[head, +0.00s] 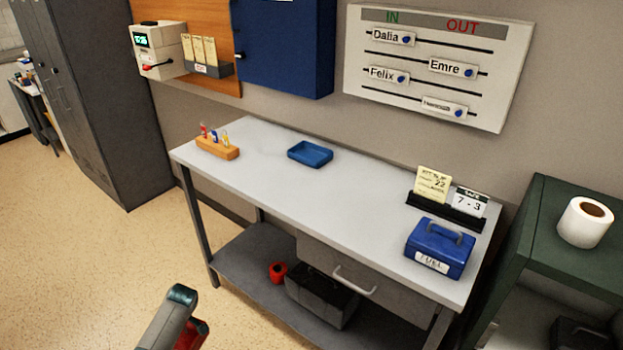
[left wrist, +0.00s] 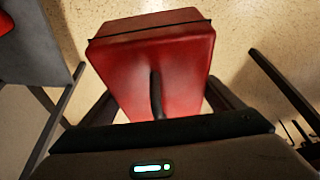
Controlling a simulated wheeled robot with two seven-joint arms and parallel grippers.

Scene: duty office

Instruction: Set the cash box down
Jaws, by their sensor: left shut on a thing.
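A red box (left wrist: 150,65) with a dark seam and a dark handle (left wrist: 156,95) fills the middle of the left wrist view. My left gripper (left wrist: 157,104) is shut on this handle, and the box hangs over the speckled floor. In the head view only a red bit of the box (head: 192,335) shows at the bottom edge, beside my left gripper (head: 170,318), in front of the table. A blue cash box (head: 440,248) labelled FUEL stands on the right end of the grey table (head: 260,165). My right gripper is in neither view.
The tabletop also holds a wooden block with tagged items (head: 217,147), a blue tray (head: 310,154) and a card stand (head: 445,210). Between tray and card stand the top is clear. The lower shelf holds a red ring-shaped thing (head: 278,272) and a black case (head: 320,295).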

